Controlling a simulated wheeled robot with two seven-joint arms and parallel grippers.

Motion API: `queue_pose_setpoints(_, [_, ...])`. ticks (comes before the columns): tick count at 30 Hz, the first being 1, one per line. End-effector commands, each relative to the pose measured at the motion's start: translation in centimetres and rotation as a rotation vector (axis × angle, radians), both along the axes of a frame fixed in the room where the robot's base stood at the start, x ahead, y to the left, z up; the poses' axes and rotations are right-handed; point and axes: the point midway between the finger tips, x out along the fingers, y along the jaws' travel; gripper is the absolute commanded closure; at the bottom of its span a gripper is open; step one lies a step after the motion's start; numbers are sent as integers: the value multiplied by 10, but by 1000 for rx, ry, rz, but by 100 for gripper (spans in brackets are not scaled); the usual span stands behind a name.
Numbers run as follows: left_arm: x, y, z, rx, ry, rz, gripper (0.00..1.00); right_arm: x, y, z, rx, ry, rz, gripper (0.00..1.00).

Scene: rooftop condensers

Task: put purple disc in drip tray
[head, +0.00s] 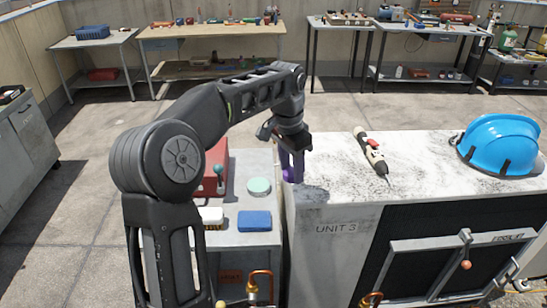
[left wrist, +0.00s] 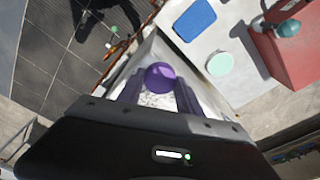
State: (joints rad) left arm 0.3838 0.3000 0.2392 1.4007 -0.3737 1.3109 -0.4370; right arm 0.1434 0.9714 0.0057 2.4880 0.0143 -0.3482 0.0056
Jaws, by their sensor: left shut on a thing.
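The purple disc (left wrist: 160,77) sits between the two fingers of my left gripper (left wrist: 158,92) in the left wrist view. In the head view my left gripper (head: 291,168) points down at the left end of the white-topped condenser unit (head: 340,205), and a bit of the purple disc (head: 288,176) shows at its fingertips. The gripper is shut on the disc. I cannot tell whether the disc touches the unit's top. I cannot make out a drip tray for certain in either view. My right gripper is not in view.
A drill-like tool (head: 371,150) and a blue hard hat (head: 499,144) lie on the unit. On the lower bench to the left are a mint-green round thing (head: 259,186), a blue block (head: 254,221) and a red box (head: 213,172). Cluttered workbenches stand behind.

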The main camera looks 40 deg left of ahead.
Motion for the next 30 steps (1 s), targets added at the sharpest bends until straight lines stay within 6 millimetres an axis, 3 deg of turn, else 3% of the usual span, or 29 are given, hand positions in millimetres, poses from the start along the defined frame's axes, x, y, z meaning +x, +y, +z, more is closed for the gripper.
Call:
queue_pose_setpoints(9, [6, -83, -40, 4, 3, 147, 98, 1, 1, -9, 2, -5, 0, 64])
queue_pose_setpoints(18, [-6, -162, -77, 2, -11, 301, 98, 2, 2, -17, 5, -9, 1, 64])
queue_pose_setpoints(22, [-8, -172, -81, -1, -15, 329, 98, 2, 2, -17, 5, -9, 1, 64])
queue_pose_setpoints(30, [-8, -172, -81, -1, -15, 332, 98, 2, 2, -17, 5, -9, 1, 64])
